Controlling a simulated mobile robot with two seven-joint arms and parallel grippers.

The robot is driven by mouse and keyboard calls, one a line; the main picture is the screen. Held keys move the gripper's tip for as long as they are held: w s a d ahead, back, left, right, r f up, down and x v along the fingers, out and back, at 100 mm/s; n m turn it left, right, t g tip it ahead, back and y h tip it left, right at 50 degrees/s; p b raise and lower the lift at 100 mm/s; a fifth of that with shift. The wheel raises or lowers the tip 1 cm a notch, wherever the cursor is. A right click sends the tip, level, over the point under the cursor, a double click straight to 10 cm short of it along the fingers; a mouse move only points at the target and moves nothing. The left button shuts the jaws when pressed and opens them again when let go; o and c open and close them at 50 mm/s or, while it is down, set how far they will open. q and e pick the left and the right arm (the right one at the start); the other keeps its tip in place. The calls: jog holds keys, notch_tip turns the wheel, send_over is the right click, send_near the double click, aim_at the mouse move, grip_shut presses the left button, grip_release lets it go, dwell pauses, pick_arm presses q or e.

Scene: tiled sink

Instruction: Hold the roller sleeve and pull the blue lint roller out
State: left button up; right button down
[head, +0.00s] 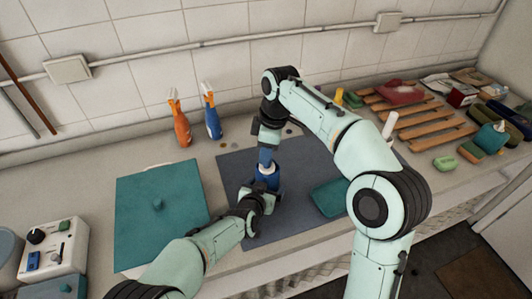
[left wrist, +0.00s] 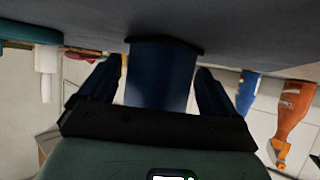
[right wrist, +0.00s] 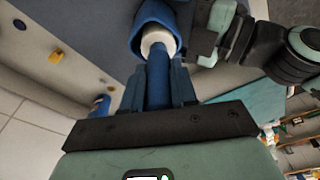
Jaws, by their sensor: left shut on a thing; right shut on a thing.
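The blue roller sleeve (head: 267,178) stands on the dark grey mat (head: 232,172). My left gripper (head: 259,194) is shut on the sleeve low down from the front. In the left wrist view the sleeve (left wrist: 160,75) fills the space between the fingers. My right gripper (head: 267,148) is above and is shut on the blue handle of the lint roller (head: 264,158). In the right wrist view the handle (right wrist: 158,82) lies between the fingers. A short white part of the roller (right wrist: 157,42) shows at the sleeve's mouth (right wrist: 152,18); the rest is hidden inside.
An orange spray bottle (head: 180,124) and a blue one (head: 211,117) stand by the wall. A teal mat (head: 150,232) lies at left and a teal tray (head: 329,197) at right. Wooden racks (head: 430,122) and several small items fill the right side.

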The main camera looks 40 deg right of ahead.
jog(key=shift+r, duration=3.15)
pick_arm(q)
jog(key=o, duration=0.7)
jog(key=shift+o, duration=0.2)
jog(key=v, duration=1.2)
jog(key=shift+d, duration=0.1)
pick_arm(e)
jog(key=shift+r+p, duration=1.55)
jog(key=shift+r, duration=0.55)
pick_arm(q)
notch_tip(320, 180, up, 7)
jog(key=w+p, duration=0.1)
jog(key=w, duration=0.1)
jog(key=shift+w+t, duration=0.3)
jog(key=shift+w, duration=0.1)
pick_arm(e)
jog(key=shift+r, duration=1.1)
pick_arm(q)
jog(key=shift+s, duration=0.15)
pick_arm(e)
jog(key=shift+f, duration=0.1)
